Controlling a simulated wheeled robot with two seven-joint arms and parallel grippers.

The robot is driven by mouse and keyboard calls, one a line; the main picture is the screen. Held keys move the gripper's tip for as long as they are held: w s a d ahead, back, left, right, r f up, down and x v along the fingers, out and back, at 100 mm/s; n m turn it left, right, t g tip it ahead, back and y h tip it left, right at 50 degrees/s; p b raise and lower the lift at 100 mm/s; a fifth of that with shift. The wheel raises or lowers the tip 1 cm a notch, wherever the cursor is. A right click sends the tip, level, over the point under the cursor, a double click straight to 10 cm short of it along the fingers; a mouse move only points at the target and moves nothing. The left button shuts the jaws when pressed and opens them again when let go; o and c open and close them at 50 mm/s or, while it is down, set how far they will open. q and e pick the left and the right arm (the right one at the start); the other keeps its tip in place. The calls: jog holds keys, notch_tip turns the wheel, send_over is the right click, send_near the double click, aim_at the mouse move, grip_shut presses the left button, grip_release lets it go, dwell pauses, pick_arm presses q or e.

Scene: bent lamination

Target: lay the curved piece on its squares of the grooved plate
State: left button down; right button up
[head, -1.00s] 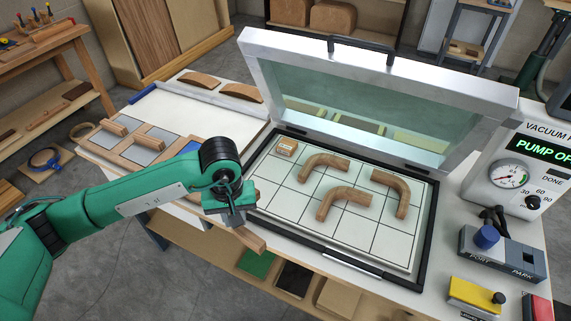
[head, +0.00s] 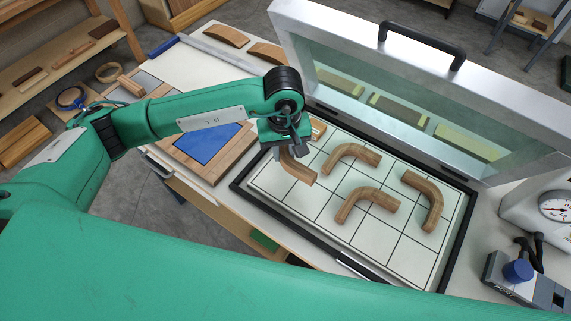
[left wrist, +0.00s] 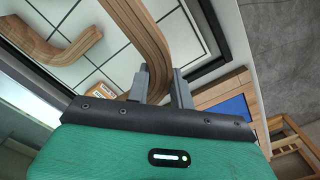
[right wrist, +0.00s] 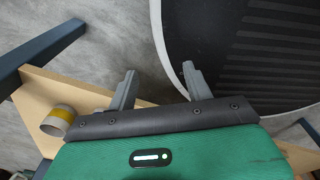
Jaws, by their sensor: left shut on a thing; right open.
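My left gripper (head: 290,150) is shut on a curved wooden piece (head: 298,167) over the left part of the grooved plate (head: 325,222). The held piece (left wrist: 148,45) also shows between the fingers (left wrist: 158,92) in the left wrist view. Whether it touches the plate I cannot tell. Several like curved pieces lie on the plate: one at the back (head: 350,155), one at the middle (head: 367,203) and one at the right (head: 428,200). A small wooden block (head: 318,129) is partly hidden behind my gripper. My right gripper (right wrist: 157,85) is open and empty, away from the plate.
The raised glass lid (head: 400,95) stands behind the plate in a metal frame. A wooden frame with a blue square (head: 208,143) lies to the left. A control box with a blue knob (head: 518,271) stands at the lower right. The plate's front squares look clear.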

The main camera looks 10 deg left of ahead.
pick_arm(q)
send_over(284, 177)
notch_tip(284, 177, down, 4)
jog(key=shift+f+p, duration=0.1)
jog(key=shift+p, duration=0.3)
jog(key=shift+f, duration=0.55)
notch_tip(284, 177, down, 3)
jog(key=shift+s+d+f+p, duration=0.1)
jog(key=shift+f+p, duration=0.1)
jog(key=shift+p, duration=0.45)
jog(key=shift+f, duration=0.1)
pick_arm(e)
jog(key=shift+w+a+r, duration=0.2)
jog(key=shift+w+r, duration=0.05)
jog(key=shift+r, duration=0.4)
jog(key=shift+w+a+r, duration=0.15)
jog(key=shift+w+r, duration=0.05)
jog(key=shift+r, duration=0.4)
pick_arm(q)
jog(key=shift+f, duration=0.15)
jog(key=c, duration=1.2)
grip_release()
jog(key=shift+c, duration=0.2)
pick_arm(e)
jog(key=shift+d+f, duration=0.2)
jog(key=shift+r, duration=0.15)
